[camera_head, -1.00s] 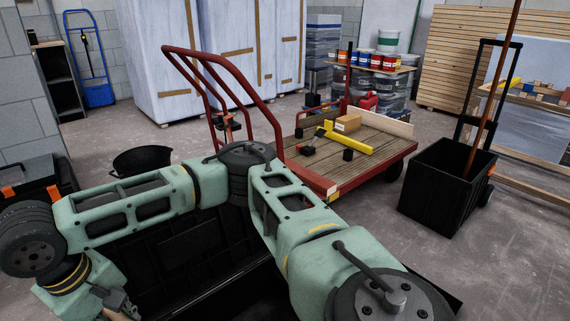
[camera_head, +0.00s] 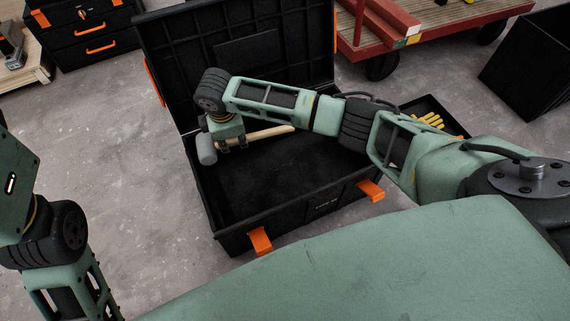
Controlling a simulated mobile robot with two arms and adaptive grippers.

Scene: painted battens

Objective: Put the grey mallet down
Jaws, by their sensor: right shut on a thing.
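The grey mallet (camera_head: 207,149) has a grey head and a pale wooden handle. My right gripper (camera_head: 233,147) is shut on its handle close to the head. The mallet is over the left back part of an open black toolbox (camera_head: 290,212) with orange latches. I cannot tell whether the mallet touches the box. The toolbox lid stands up behind, and its floor looks bare. My left arm shows at the left edge, but its gripper is out of view.
A red cart (camera_head: 440,35) stands at the back right, beside a black bin (camera_head: 530,65). A black case with orange handles (camera_head: 85,35) stands at the back left. Bare floor lies to the left.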

